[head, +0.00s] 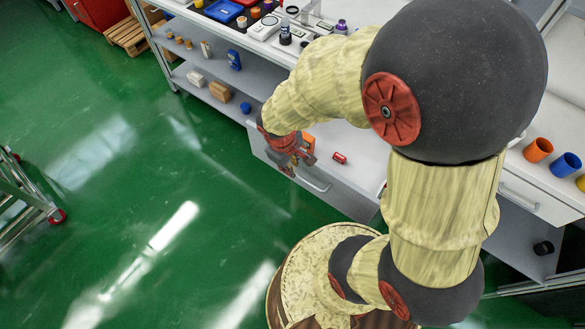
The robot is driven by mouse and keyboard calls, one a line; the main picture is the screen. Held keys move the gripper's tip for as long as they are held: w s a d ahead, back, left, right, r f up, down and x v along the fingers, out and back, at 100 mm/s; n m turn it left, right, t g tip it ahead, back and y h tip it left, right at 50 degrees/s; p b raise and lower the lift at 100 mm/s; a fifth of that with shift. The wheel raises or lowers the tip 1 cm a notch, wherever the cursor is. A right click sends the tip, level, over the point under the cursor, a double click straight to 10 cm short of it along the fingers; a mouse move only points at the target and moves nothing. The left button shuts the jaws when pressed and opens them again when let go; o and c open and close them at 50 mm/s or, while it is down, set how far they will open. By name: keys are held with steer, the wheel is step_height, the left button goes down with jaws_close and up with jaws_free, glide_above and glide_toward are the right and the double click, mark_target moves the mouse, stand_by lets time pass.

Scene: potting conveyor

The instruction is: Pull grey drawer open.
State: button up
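The grey drawer (343,200) is below the bench, beyond my base. It juts out from under the worktop, and its light inside shows from above. A red can-like item (339,158) and a partly hidden orange item (309,141) appear to lie in it. The bar handle (316,184) is on its front. My gripper (290,172), red and grey, is at the left end of this handle, pointing down. Its fingers are small here, and I cannot tell whether they touch or grip the bar. My arm hides the back of the drawer.
The worktop at the top carries a white scale (265,27), a blue tray (223,10) and bottles. Shelves (200,80) stand left of the drawer. Another closed drawer (540,205) and coloured cups (538,150) are at right.

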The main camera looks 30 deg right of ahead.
step_height(320, 180, up, 7)
steer(key=a, duration=0.1)
steer(key=shift+s+a+r, duration=0.2)
steer(key=shift+s, duration=0.1)
stand_by(0.4)
steer(key=s+a+r+m+t+y, duration=0.1)
steer(key=s+r+m+t, duration=0.1)
steer(key=r, duration=0.7)
steer(key=s+a+r+m+t+y+p, duration=0.1)
steer(key=s+r, duration=0.4)
steer(key=r, duration=0.5)
steer(key=shift+a+m+t, duration=0.8)
steer(key=shift+t, duration=0.1)
